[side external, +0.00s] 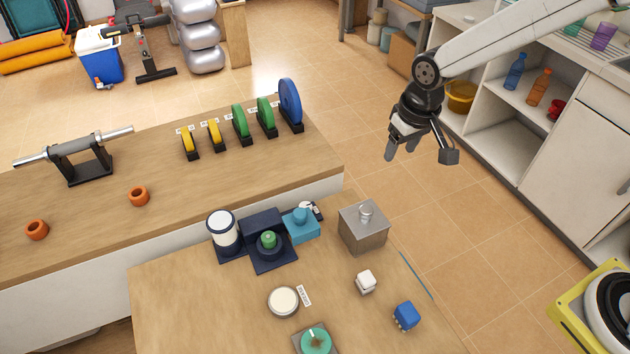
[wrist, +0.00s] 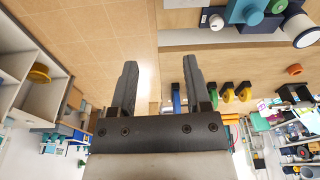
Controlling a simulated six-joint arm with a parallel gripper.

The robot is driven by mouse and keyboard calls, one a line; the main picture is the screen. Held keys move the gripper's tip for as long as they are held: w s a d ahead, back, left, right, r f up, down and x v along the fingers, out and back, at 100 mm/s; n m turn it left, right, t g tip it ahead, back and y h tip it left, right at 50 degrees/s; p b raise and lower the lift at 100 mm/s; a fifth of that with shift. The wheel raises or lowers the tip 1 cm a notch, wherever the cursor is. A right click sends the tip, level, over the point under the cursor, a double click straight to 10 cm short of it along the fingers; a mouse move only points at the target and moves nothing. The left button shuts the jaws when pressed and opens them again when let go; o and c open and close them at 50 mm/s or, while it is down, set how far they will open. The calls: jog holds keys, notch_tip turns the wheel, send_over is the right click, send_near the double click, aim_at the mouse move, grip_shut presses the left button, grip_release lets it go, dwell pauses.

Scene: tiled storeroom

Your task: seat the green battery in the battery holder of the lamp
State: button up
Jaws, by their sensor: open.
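The lamp (wrist: 303,32) and green top (wrist: 278,5) also show at the wrist view's upper right. My gripper (side external: 400,150) is open and empty, high above the floor to the right of these. Its two fingers (wrist: 160,64) are apart with nothing between them.
A light-blue block (side external: 301,228) stands against the holder's right side. A grey metal box (side external: 363,228), white cube (side external: 366,282), blue cube (side external: 405,316), round white button (side external: 283,301) and green dial (side external: 316,341) are on the table. Discs stand on the counter behind.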

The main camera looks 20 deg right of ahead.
jog(key=s+d+t, duration=0.1)
jog(key=s+d, duration=0.9)
jog(key=s, duration=0.3)
jog(key=shift+s+d+m, duration=0.3)
jog(key=shift+s+m, duration=0.1)
